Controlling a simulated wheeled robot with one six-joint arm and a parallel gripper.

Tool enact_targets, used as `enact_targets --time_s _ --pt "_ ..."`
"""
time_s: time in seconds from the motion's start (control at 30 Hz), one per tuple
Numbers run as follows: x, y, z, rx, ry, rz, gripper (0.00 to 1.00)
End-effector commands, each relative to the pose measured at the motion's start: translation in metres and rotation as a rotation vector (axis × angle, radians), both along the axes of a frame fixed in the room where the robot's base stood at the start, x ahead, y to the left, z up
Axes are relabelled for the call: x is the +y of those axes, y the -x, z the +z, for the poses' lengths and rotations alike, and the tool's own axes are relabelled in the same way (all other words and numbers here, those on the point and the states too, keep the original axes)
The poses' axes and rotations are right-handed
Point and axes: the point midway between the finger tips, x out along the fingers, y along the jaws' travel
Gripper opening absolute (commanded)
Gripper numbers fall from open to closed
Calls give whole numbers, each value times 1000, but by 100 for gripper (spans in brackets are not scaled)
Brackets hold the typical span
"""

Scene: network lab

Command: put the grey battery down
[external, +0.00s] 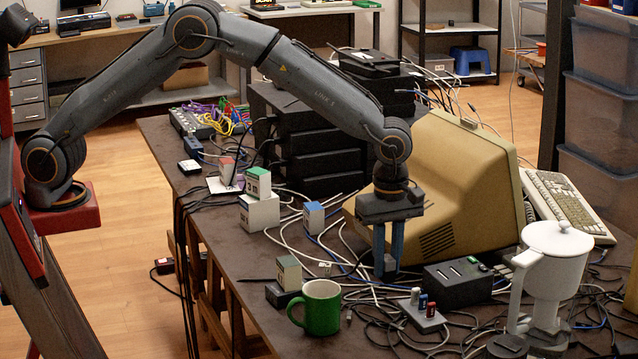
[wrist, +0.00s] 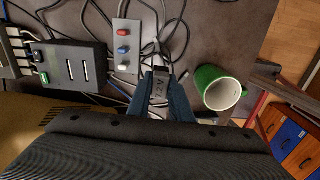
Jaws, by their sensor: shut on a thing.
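My gripper (external: 387,268) points down over the dark table, in front of the beige monitor, its blue fingers shut on the grey battery. In the wrist view, the grey battery (wrist: 160,86), marked 7.2V, sits between the two fingertips (wrist: 161,96). In the external view the fingers mostly hide it, and I cannot tell whether it touches the table or cables below.
A black box with two slots (external: 458,283) is right of my gripper. A grey strip with coloured pieces (external: 421,314) and a green mug (external: 318,309) are nearer the front. A white jug (external: 552,270) stands at right. Loose cables cover much of the table (external: 225,278).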

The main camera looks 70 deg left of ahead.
Motion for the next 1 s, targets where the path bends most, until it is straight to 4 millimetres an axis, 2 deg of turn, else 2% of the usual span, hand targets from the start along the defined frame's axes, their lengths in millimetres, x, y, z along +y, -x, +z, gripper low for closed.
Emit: enact_targets --time_s 0.03,0.27,0.4,0.6,0.7,0.8,0.93,1.0 --pt "21 -4 2 0 0 10 0" --pt "131 -10 3 0 0 23 0" --pt "200 -3 3 0 0 30 0" --pt "286 20 3 1 0 37 0" --pt "316 31 4 -1 0 40 0" --pt "336 40 3 -1 0 40 0" --pt "348 46 -1 0 0 39 0" --pt "350 48 -10 3 1 38 0"
